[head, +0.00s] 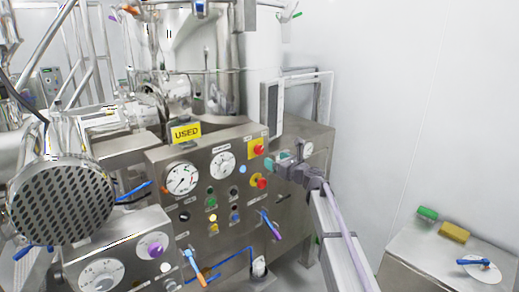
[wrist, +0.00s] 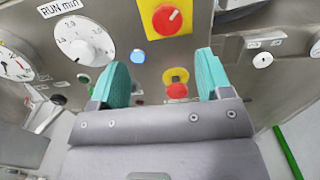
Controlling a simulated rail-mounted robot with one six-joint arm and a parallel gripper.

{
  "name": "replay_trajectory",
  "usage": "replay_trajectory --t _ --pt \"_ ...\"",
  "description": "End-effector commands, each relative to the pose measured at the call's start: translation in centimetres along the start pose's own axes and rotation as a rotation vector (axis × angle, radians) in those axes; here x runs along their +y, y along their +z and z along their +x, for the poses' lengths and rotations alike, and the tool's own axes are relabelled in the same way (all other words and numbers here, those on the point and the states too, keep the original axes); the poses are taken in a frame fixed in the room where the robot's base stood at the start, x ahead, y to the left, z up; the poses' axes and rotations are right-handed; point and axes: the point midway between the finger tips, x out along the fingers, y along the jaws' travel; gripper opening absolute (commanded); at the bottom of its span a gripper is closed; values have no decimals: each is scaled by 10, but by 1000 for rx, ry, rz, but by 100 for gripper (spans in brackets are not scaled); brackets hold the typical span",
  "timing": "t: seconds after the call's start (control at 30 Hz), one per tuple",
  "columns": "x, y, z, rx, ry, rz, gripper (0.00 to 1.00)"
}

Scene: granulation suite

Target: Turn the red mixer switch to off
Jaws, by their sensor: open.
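The red switch (head: 258,149) is a round red knob on a yellow square plate at the upper right of the steel control panel. In the wrist view the red knob (wrist: 167,18) is at the top, with a small white mark toward its upper right. My gripper (head: 274,162) is just right of the switches in the head view. In the wrist view my gripper (wrist: 162,76) is open, with teal fingers apart and nothing held. The knob lies beyond and above the fingertips, not between them. Its label is too small to read.
A red push button (wrist: 177,90) on a yellow ring shows between the fingers, below the switch. A white dial (wrist: 84,40) and a blue light (wrist: 138,56) are to the left. Handles (head: 270,224) stick out lower on the panel. A side bench (head: 410,262) stands at right.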

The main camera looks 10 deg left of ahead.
Motion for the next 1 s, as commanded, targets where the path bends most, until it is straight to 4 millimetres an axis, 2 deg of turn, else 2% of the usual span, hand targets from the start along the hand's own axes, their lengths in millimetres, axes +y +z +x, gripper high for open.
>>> replay_trajectory --t 0.17,0.5,0.6,0.87,1.0 --pt "-2 0 14 1 0 -4 72" --pt "-2 0 89 2 1 -6 72" --pt "-2 0 103 2 0 -7 72" --pt "0 0 108 2 0 -7 72" --pt "-1 0 107 2 0 -7 60"
